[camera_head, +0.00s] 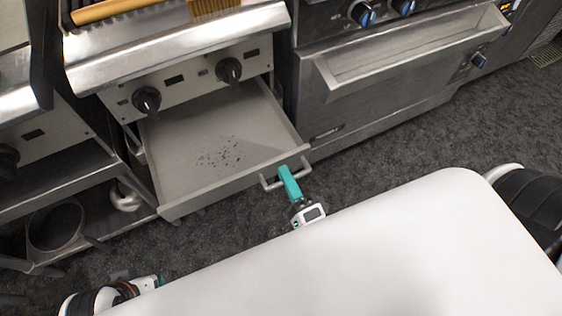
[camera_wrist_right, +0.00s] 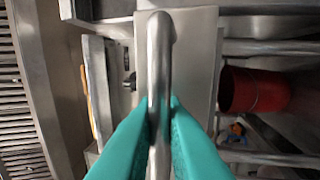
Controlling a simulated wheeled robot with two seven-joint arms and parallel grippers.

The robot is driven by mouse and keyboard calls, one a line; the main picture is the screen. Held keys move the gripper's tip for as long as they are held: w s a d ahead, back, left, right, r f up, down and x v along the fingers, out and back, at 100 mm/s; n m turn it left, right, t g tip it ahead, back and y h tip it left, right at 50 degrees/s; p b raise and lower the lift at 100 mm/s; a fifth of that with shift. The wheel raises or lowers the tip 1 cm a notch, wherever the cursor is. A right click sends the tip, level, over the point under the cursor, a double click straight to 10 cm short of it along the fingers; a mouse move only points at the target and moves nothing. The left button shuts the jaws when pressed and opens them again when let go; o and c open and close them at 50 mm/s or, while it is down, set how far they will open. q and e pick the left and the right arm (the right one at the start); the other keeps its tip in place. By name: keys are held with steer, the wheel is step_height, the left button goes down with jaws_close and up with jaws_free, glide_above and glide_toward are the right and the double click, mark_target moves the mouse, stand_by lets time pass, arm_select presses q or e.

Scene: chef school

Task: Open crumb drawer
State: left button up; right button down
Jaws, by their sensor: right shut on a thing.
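The crumb drawer (camera_head: 185,165) is a shallow grey metal tray pulled well out below the grill's two black knobs. Dark crumbs (camera_head: 220,153) lie on its floor. Its bar handle (camera_head: 268,183) is on the front edge, toward the right end. My right gripper (camera_head: 287,180), with teal fingers, is at the handle. In the right wrist view the fingers (camera_wrist_right: 160,115) are shut on the handle bar (camera_wrist_right: 160,60), one on each side. My left arm shows at the bottom left in the head view, with a bit of teal at its tip; its finger opening is not clear.
The grill (camera_head: 180,45) stands above the drawer. An oven (camera_head: 380,75) with a wide front ledge is to the right. A round metal pot (camera_head: 55,225) sits on the lower left shelf. A red container (camera_wrist_right: 252,90) shows in the wrist view. Dark floor is clear at right.

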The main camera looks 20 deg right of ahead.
steer(key=shift+s, duration=0.15)
steer(key=c, duration=1.8)
jaws_free()
steer(key=shift+c, duration=0.2)
steer(key=s+f, duration=0.2)
steer(key=s, duration=0.9)
steer(key=shift+s+d+f, duration=0.15)
steer(key=shift+s+f, duration=0.05)
steer(key=shift+s, duration=0.2)
